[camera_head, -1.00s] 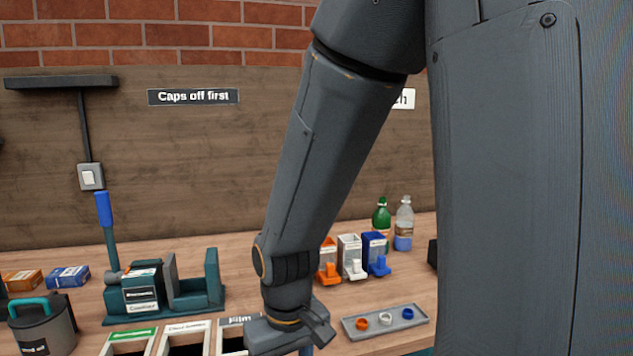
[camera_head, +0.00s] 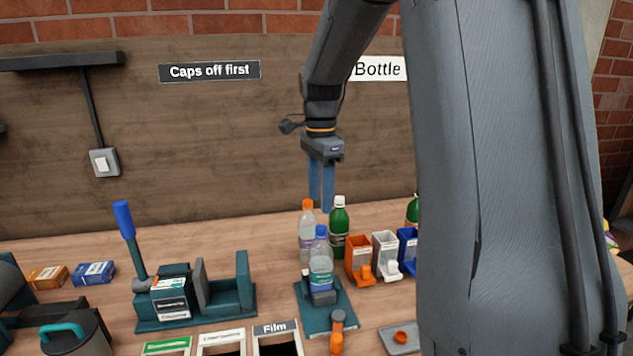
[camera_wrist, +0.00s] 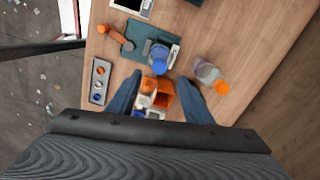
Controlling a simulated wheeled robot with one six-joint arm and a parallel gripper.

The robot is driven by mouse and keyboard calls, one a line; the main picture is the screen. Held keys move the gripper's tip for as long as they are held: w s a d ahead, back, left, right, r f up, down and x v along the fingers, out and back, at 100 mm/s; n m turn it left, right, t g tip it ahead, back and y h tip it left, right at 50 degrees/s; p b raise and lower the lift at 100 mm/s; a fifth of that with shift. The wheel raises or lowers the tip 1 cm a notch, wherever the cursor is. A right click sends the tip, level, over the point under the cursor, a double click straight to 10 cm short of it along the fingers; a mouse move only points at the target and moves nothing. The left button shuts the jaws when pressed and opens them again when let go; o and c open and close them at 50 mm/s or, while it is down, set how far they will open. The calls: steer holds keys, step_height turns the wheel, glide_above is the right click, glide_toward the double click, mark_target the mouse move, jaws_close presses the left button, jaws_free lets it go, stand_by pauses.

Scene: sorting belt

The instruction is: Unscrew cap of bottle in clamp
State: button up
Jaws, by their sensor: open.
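A clear bottle (camera_head: 320,262) with a blue cap (camera_head: 321,231) stands upright in a teal clamp (camera_head: 318,320) on the bench. In the wrist view the blue cap (camera_wrist: 159,67) shows from above, just beyond my fingertips, over the teal clamp plate (camera_wrist: 140,47). My gripper (camera_head: 321,208) is open and empty, pointing down above and behind the bottle. In the wrist view my gripper (camera_wrist: 160,95) has its two blue fingers apart, with small bins seen between them. The clamp has an orange-ended handle (camera_head: 337,342).
Behind the clamp stand an orange-capped bottle (camera_head: 306,238) and a green bottle (camera_head: 340,240). Orange (camera_head: 359,262), white (camera_head: 385,255) and blue bins stand to the right. A grey cap tray (camera_head: 393,347) lies front right. A teal press with a lever (camera_head: 190,305) is at the left.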

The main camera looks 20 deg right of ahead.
mark_target(321, 228)
steer(key=shift+f+p, duration=1.05)
steer(key=shift+f, duration=2.7)
steer(key=c, duration=1.2)
steer(key=shift+o, duration=0.2)
steer(key=shift+s+r+n+p, duration=0.1)
steer(key=shift+n+p, duration=0.5)
steer(key=shift+n, duration=0.6)
steer(key=shift+n+p, duration=0.45)
steer(key=shift+n, duration=0.95)
steer(key=shift+n+p, duration=0.55)
steer(key=shift+n, duration=0.55)
steer(key=shift+n+p, duration=0.4)
steer(key=shift+n, duration=1)
